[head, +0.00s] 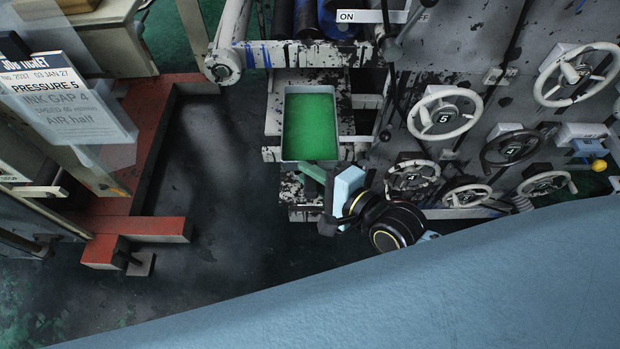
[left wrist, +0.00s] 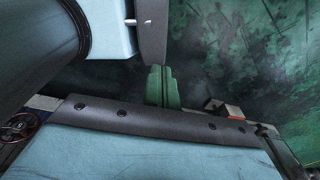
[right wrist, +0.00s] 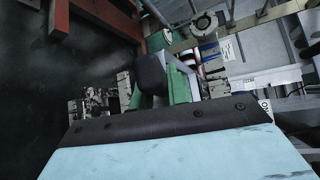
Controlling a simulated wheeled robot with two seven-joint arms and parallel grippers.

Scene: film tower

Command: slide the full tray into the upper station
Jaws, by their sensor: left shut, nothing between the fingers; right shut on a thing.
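The tray (head: 283,135) is pale-rimmed and filled with green ink. It lies level in the head view, over the paint-splattered ledges of the station (head: 272,154) and below the rollers. Its far end is close to the station's back; I cannot tell how far in it sits. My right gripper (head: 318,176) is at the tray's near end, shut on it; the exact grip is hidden. In the right wrist view, its green fingers (right wrist: 165,92) show with a dark rounded piece before them. My left gripper (left wrist: 160,86) is shut and empty, away from the tray, over green floor.
Several handwheels (head: 444,112) and levers stand on the press side to the right of the tray. A red frame (head: 150,140) stands on the left, with dark open floor (head: 220,200) between. A roller end (head: 222,66) juts out above left. A job ticket (head: 60,95) hangs at upper left.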

